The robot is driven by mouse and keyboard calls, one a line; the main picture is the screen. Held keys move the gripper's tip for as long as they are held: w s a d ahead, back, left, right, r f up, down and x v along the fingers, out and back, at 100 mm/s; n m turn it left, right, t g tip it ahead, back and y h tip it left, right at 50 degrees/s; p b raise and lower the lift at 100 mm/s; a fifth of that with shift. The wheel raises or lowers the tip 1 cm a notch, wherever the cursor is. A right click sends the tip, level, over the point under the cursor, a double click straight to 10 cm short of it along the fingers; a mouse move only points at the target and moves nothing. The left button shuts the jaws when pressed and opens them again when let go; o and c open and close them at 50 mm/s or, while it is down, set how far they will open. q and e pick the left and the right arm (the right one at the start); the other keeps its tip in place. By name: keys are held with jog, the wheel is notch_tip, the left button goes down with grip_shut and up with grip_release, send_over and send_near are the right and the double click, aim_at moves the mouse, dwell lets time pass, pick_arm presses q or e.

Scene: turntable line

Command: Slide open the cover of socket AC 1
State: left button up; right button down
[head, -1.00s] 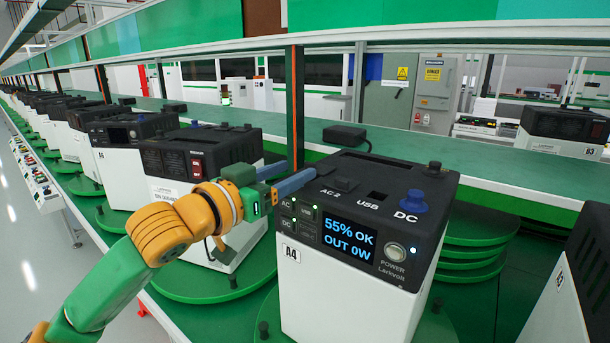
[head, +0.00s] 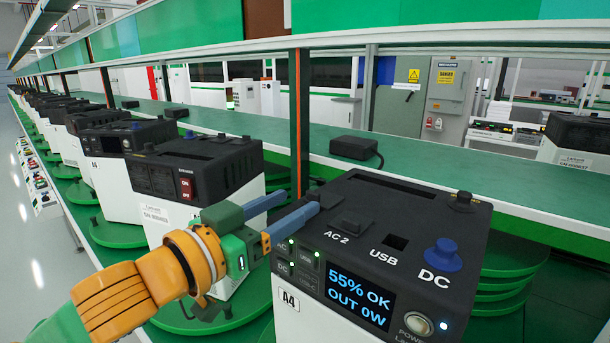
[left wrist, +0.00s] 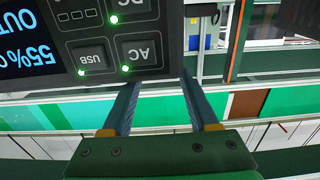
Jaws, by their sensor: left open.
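The power station A4 (head: 300,318), a white box with a black top, stands at the front. Its screen (head: 359,296) reads 55% OK, OUT 0W. The AC 2 cover (head: 350,224) on its top looks closed. The AC 1 label is not visible; my fingers hide part of the top's left corner. My left gripper (head: 302,203) is open, with two blue fingers. The nearer finger reaches over the left edge beside a small dark raised part (head: 325,193); I cannot tell whether they touch. In the left wrist view the open gripper (left wrist: 162,82) is beside the upside-down front panel (left wrist: 105,40).
The blue DC knob (head: 442,255) and the USB opening (head: 396,242) are on the same top. Another station with a red switch (head: 186,188) stands close behind my left gripper. A green shelf (head: 450,180) with a black adapter (head: 354,148) runs behind.

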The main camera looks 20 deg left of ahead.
aim_at(311, 194)
pick_arm(q)
jog(key=shift+w+d+r+p, duration=0.2)
jog(key=shift+d+r+p, duration=0.3)
jog(key=shift+r, duration=0.2)
jog(key=shift+w+d+f, duration=0.1)
jog(key=shift+w+d, duration=0.1)
jog(key=shift+w+d+f, duration=0.1)
jog(key=shift+w+f, duration=0.25)
jog(key=shift+w, duration=0.5)
jog(key=shift+w+f, duration=0.15)
jog(key=shift+w, duration=0.05)
jog(key=shift+s, duration=0.25)
grip_shut()
pick_arm(e)
jog(key=shift+s+r, duration=0.25)
jog(key=shift+r, duration=0.35)
jog(key=shift+s+r, duration=0.25)
jog(key=shift+r, duration=0.35)
pick_arm(q)
jog(key=shift+w, duration=0.1)
